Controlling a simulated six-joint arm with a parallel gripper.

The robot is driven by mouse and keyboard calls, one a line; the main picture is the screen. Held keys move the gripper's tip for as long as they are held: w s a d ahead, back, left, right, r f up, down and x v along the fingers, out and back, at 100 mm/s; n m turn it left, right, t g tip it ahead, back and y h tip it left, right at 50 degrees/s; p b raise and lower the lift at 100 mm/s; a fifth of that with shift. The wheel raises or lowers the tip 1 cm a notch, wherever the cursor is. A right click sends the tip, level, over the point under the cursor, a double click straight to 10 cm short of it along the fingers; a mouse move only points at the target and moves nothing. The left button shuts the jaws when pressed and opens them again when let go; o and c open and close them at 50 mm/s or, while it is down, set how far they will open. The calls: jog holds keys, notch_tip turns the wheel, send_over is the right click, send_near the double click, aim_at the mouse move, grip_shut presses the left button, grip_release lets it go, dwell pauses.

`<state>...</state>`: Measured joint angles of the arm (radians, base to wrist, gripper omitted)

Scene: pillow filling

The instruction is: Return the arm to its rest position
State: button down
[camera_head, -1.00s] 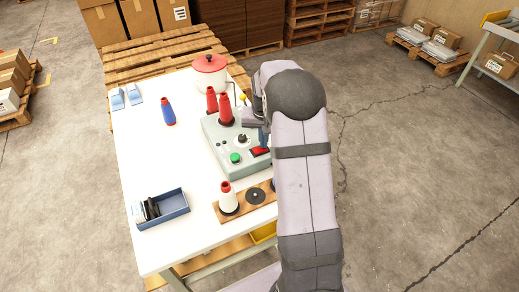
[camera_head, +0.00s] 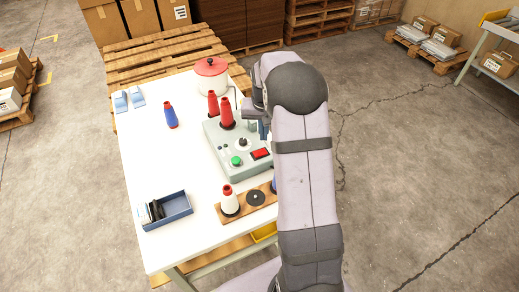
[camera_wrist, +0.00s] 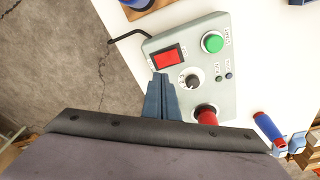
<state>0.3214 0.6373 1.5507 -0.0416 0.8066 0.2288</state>
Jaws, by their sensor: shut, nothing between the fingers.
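My arm (camera_head: 305,180) rises on the right of the head view and bends over the right edge of the white table (camera_head: 180,240). My gripper (camera_head: 265,130) is beside the grey control box (camera_head: 215,132), partly hidden by the arm. In the wrist view its blue-grey fingers (camera_wrist: 161,96) are shut and empty. They appear above the box (camera_wrist: 228,95), near the red switch (camera_wrist: 167,58) and black knob (camera_wrist: 190,80). I cannot tell the exact height.
Concrete floor (camera_head: 420,180) at right is open.

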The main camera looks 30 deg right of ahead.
jog(key=shift+r+p, duration=0.3)
jog(key=shift+r, duration=0.3)
jog(key=s+a+n, duration=0.2)
jog(key=s+a, duration=0.3)
jog(key=s, duration=0.3)
jog(key=s+a+n+g+b, duration=0.1)
jog(key=s+a+n, duration=0.1)
jog(key=s+a, duration=0.4)
jog(key=s+a+n, duration=0.2)
jog(key=s+a, duration=0.3)
jog(key=s, duration=0.7)
jog(key=shift+a+g+y+b, duration=0.3)
jog(key=shift+a+y+b, duration=0.1)
notch_tip(320, 180, down, 12)
jog(key=b, duration=1.2)
